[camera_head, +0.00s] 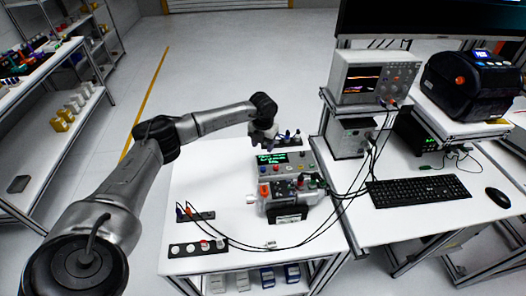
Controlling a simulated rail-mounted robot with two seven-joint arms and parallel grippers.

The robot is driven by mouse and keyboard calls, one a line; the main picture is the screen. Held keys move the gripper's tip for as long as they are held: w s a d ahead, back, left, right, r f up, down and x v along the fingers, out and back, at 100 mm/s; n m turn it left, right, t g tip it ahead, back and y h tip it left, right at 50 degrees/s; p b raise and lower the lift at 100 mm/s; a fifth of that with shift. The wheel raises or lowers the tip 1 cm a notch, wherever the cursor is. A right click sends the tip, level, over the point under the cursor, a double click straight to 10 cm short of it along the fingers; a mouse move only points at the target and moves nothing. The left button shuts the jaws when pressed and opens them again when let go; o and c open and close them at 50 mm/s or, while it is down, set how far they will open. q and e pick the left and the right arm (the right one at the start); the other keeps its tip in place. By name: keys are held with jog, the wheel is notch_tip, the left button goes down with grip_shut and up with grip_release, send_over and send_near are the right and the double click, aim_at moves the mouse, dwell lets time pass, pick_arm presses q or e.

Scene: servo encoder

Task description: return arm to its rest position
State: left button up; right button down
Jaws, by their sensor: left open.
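My left arm comes in from the left and reaches over the white table (210,178). Its gripper (268,146) is small in the picture, above the back of the grey test box (284,158) with a green-lit display. The jaws are open, and I see nothing held in them. In front of the box, a servo motor unit (289,200) with orange and red parts sits on the table, with cables attached. My right arm and gripper are not in view.
A black strip with round connectors (186,249) lies at the table's front left. Black cables run right toward the workbench with an oscilloscope (372,78), a keyboard (418,191), a mouse (497,197) and a black printer (474,84).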

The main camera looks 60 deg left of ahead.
pick_arm(q)
jog(key=shift+r, duration=0.5)
dwell(0.4)
